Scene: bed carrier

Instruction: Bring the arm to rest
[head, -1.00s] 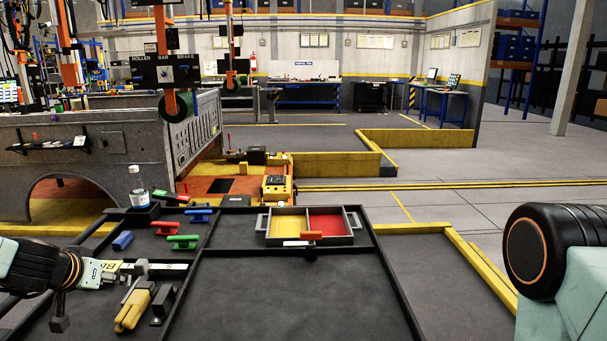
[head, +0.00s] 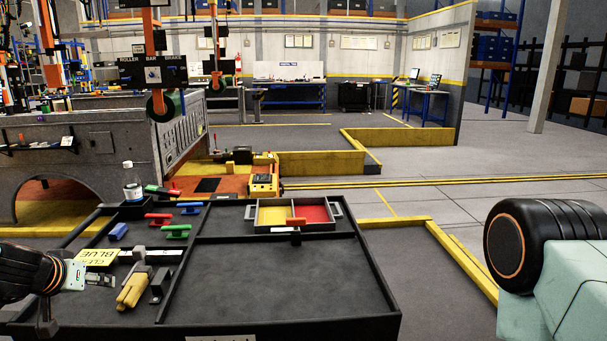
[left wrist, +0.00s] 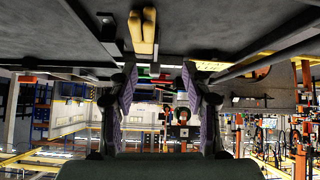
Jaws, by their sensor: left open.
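My left arm comes in from the left edge of the head view. Its gripper (head: 62,296) is over the left front part of the dark workbench tray (head: 290,285), near a yellow label card (head: 98,257). In the left wrist view the two purple-lined fingers of my left gripper (left wrist: 158,95) are spread wide apart. Nothing is held between them. A yellow-handled tool (head: 133,290) lies on the tray to the right of the gripper. It also shows in the left wrist view (left wrist: 143,30), beyond the fingers. My right gripper is not in view.
A two-part box, yellow and red inside (head: 292,214), stands at the tray's back. Red (head: 158,218), green (head: 176,231) and blue (head: 118,231) pieces and a bottle (head: 133,182) are at the left. The tray's middle is bare. Yellow floor barriers (head: 460,262) run at the right.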

